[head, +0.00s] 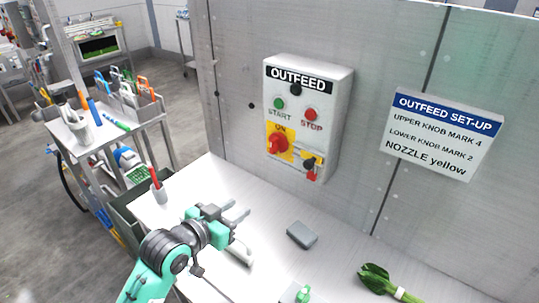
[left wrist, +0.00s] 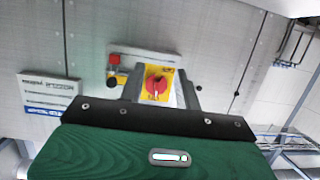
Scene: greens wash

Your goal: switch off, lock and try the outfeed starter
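The outfeed starter (head: 339,95) is a grey box on the metal wall, with a green START button (head: 279,103) and a red STOP button (head: 310,114). Below START, a red rotary switch (head: 278,143) sits on a yellow plate, with ON lettered above it. Right of it are a yellow hasp-like part, a black part and a red piece (head: 313,176). My left gripper (head: 246,210) is open and empty, below and in front of the starter, apart from it. In the left wrist view the red switch (left wrist: 156,87) shows between the fingers. My right gripper is not visible.
A grey block (head: 301,235) and leafy greens (head: 376,279) lie on the pale bench. A small green-and-white item (head: 302,294) is cut off at the bottom. A set-up sign (head: 446,134) hangs right of the starter. A tool cart (head: 100,135) stands left.

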